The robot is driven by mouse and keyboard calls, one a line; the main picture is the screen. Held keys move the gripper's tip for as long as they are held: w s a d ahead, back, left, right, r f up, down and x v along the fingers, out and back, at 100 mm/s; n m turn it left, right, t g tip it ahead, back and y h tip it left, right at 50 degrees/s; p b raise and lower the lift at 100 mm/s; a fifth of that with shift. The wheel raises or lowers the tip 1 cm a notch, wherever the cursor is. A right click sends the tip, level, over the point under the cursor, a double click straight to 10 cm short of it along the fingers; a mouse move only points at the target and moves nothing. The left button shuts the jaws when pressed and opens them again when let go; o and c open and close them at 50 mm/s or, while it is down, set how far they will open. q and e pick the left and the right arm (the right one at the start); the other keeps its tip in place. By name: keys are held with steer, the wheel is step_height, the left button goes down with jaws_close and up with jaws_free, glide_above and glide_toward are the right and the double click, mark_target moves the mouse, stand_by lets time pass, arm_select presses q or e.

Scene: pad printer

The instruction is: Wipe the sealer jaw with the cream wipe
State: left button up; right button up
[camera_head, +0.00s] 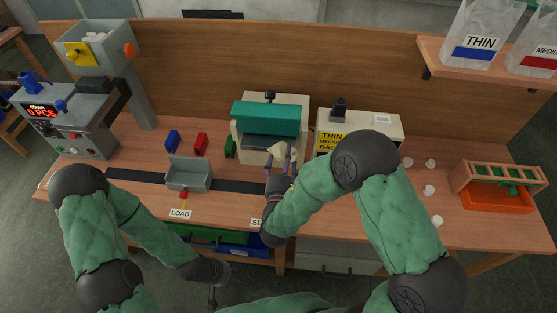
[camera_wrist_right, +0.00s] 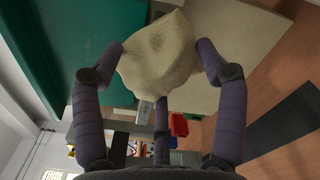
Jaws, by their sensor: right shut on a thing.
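The sealer (camera_head: 265,119) is a cream machine with a teal upper part, at the middle back of the bench. A dark slot shows under the teal part; the jaw itself is hard to make out. The cream wipe (camera_wrist_right: 160,55) is a crumpled knit cloth between the fingers of my right gripper (camera_wrist_right: 163,62). In the head view my right gripper (camera_head: 283,154) is at the sealer's front right corner, shut on the wipe. In the wrist view the wipe overlaps the teal and cream surfaces; contact is unclear. My left gripper (camera_head: 212,294) hangs low in front of the bench, its fingers hard to see.
A grey tray (camera_head: 189,179) sits on the dark strip left of the sealer. Blue (camera_head: 172,141), red (camera_head: 201,143) and green (camera_head: 230,147) blocks stand behind it. A labelled cream box (camera_head: 385,129) is to the right. Several white pieces (camera_head: 428,190) and an orange tray (camera_head: 496,199) lie farther right.

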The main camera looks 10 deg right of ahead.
mark_target(244, 149)
steer(key=shift+s+d, duration=0.15)
steer(key=shift+d, duration=0.75)
steer(key=shift+s+b, duration=0.1)
steer(key=shift+b, duration=0.4)
steer(key=shift+w+a+b, duration=0.25)
steer(key=shift+a+b, duration=0.05)
steer(key=shift+a, duration=0.65)
steer(key=shift+w+a+b, duration=0.2)
steer(key=shift+a+b, duration=0.05)
steer(key=shift+a, duration=0.65)
steer(key=shift+w+a+b, duration=0.4)
steer(key=shift+a, duration=0.65)
steer(key=shift+w+a+b, duration=0.35)
steer(key=shift+a+b, duration=0.1)
steer(key=shift+a, duration=0.55)
steer(key=shift+w+a+b, duration=0.4)
steer(key=shift+a, duration=0.65)
steer(key=shift+w+a+b, duration=0.2)
steer(key=shift+a, duration=0.5)
steer(key=shift+w+a+b, duration=0.2)
steer(key=shift+a+b, duration=0.05)
steer(key=shift+a, duration=0.4)
steer(key=shift+w+a+b, duration=0.2)
steer(key=shift+a, duration=0.5)
steer(key=v, duration=0.6)
